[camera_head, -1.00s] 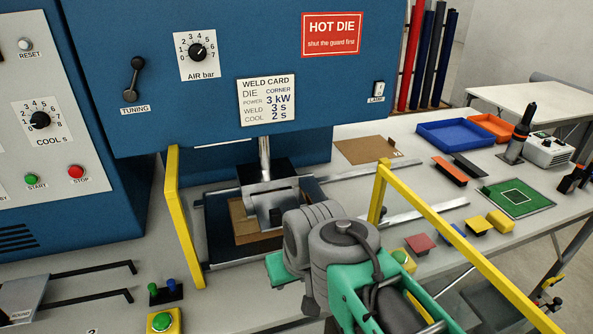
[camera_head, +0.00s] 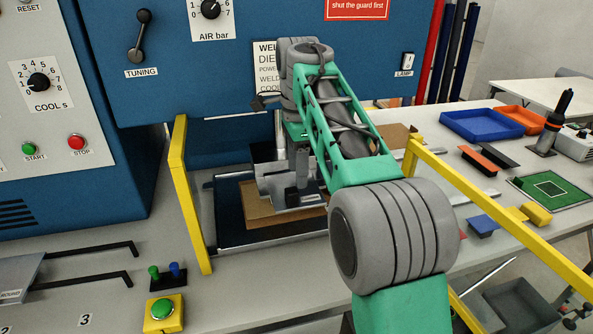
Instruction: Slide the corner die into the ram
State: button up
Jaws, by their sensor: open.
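The ram (camera_head: 280,135) comes down as a metal rod from the blue machine. A grey metal block (camera_head: 270,184), seemingly the corner die, sits at its lower end above a brown sheet (camera_head: 238,213) on the machine bed. I cannot tell whether the block is seated in the ram. My arm reaches in from the lower right, with its wrist in front of the weld card (camera_head: 264,55). My gripper (camera_head: 297,188) points down beside the grey block. It is open, but its fingertips are hard to make out against the block, and any contact is unclear.
Yellow guard bars stand left (camera_head: 190,195) and right (camera_head: 480,205) of the bed. A green-button box (camera_head: 163,314) is at the front left. A blue tray (camera_head: 482,124), an orange tray (camera_head: 520,119) and small coloured blocks lie to the right.

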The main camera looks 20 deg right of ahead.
aim_at(294, 191)
notch_tip(294, 191, down, 7)
jog(key=shift+r+b, duration=0.15)
jog(key=shift+b, duration=0.5)
grip_shut()
jog(key=shift+w+r, duration=0.15)
jog(key=shift+r, duration=0.05)
dwell(1.3)
